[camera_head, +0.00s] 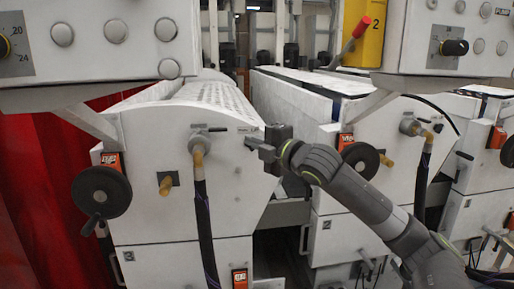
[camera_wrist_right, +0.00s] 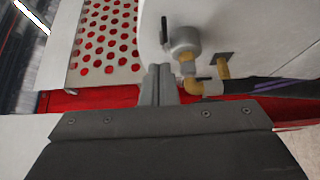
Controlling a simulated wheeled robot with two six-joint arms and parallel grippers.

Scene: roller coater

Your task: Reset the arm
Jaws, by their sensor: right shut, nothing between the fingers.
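My right arm comes in from the lower right in the head view. Its gripper (camera_head: 256,145) is beside the right edge of the left white machine (camera_head: 150,215), level with the pipe fitting on its front. In the right wrist view the gripper's fingers (camera_wrist_right: 158,84) are together with nothing between them. They point toward the perforated white panel and the grey valve fitting (camera_wrist_right: 185,42). I cannot tell whether the fingers touch the machine. My left gripper is not in view.
A second white machine (camera_head: 340,226) stands to the right, with a narrow gap between the two. Black handwheels (camera_head: 101,192) and hoses (camera_head: 205,230) stick out in front. Control panels (camera_head: 95,35) hang above. A red curtain (camera_head: 40,190) is at the left.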

